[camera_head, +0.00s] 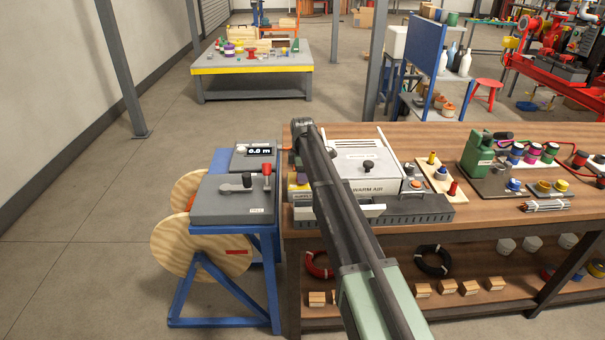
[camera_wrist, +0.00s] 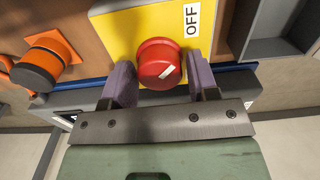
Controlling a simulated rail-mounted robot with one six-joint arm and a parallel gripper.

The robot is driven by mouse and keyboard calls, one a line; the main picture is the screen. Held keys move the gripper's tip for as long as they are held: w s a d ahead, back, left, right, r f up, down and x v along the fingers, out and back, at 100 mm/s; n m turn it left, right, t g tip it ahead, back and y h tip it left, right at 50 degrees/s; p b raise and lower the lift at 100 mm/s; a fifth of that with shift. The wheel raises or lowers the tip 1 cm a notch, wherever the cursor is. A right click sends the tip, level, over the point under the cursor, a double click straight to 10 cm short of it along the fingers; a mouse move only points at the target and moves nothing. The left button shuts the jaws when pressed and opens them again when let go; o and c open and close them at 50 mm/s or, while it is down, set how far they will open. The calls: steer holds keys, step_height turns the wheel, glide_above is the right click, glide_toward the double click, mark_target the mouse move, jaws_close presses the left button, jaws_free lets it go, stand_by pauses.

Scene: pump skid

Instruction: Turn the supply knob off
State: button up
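The supply knob (camera_wrist: 158,62) is red and round with a short white mark on its face, slanting up to the right. It sits on a yellow panel (camera_wrist: 118,28) with a white OFF label (camera_wrist: 191,18) turned sideways at the upper right. My gripper (camera_wrist: 160,78) is open, with its two purple fingers on either side of the knob. A narrow gap shows at the right finger; I cannot tell whether the left finger touches. In the head view my arm hides the knob, and only part of the yellow supply box (camera_head: 299,187) shows beside the arm.
An orange part with a dark round cap (camera_wrist: 38,68) stands left of the panel in the wrist view. In the head view, a warm air unit (camera_head: 364,167) stands close right of my arm, and a grey lever box (camera_head: 234,199) stands at the left.

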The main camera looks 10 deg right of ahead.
steer(key=shift+o, duration=1)
step_height(320, 180, up, 11)
steer(key=p, duration=1)
steer(key=shift+p, duration=0.4)
steer(key=shift+f, duration=0.1)
